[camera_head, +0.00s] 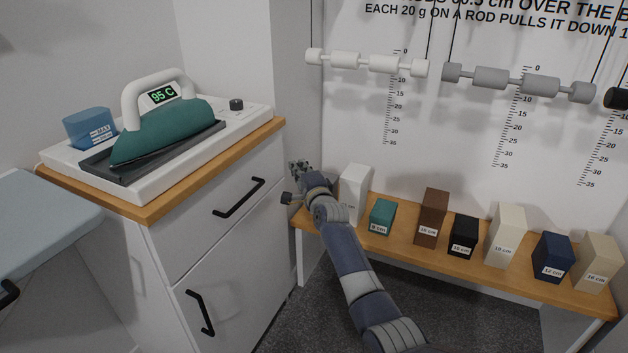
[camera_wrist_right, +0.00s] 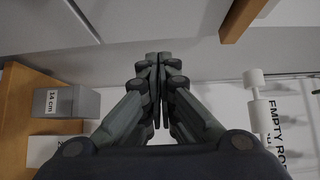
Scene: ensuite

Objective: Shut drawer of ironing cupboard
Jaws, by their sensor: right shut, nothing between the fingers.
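The ironing cupboard is white with a wooden top (camera_head: 150,212) and stands at the left in the head view. Its drawer (camera_head: 205,220) is the upper front panel, with a slanted black bar handle (camera_head: 239,198). The drawer front looks flush or nearly flush with the door below; I cannot tell whether a small gap is left. My right gripper (camera_head: 293,181) is beside the cupboard's right front edge, past the handle; I cannot tell whether it touches. In the right wrist view the fingers (camera_wrist_right: 158,62) are closed together and empty. My left gripper is not in view.
A teal iron (camera_head: 165,130) on its base and a blue water tank (camera_head: 90,127) stand on the cupboard. A low wooden shelf (camera_head: 400,243) with several labelled blocks is right of my arm. Weighted rods (camera_head: 365,62) hang above. A grey-blue board (camera_head: 40,230) is at left.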

